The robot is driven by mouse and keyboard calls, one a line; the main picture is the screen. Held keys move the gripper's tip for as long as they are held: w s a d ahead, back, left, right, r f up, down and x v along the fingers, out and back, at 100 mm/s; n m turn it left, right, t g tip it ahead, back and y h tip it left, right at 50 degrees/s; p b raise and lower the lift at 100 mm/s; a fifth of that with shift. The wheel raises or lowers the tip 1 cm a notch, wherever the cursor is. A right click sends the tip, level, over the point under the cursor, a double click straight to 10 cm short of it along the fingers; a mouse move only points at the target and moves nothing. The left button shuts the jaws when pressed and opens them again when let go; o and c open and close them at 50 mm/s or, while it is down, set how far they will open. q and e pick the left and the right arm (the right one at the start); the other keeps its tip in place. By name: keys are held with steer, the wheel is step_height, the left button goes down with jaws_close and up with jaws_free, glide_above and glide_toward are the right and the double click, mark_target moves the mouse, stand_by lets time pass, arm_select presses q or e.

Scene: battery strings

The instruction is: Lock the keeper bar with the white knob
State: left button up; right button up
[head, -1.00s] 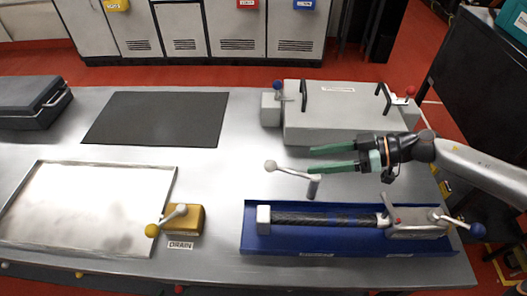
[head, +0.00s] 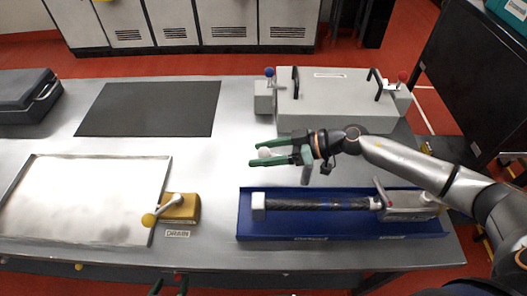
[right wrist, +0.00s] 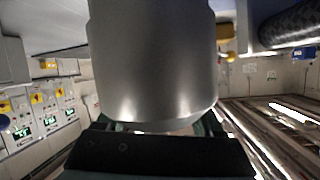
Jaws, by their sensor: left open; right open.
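The white knob (head: 264,153) is the end of a short bar on an upright grey post (head: 305,175), on the table just behind the blue tray. Most of the bar is hidden by my gripper. My right gripper (head: 257,154) is open, its green fingers on either side of the knob in the head view; contact cannot be told. The right wrist view has a large grey cylinder (right wrist: 150,65) close in front, covering most of the fingers. My left gripper (head: 169,286) is open and empty at the bottom edge of the head view.
The blue tray (head: 340,228) holds a dark tube (head: 320,204) and a grey end block, partly behind my right arm. A grey box (head: 335,117) with black handles stands behind. A gold drain valve (head: 180,207) and metal tray (head: 90,200) are left. Table between is clear.

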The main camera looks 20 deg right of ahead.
jaws_close()
stand_by(0.6)
stand_by(0.8)
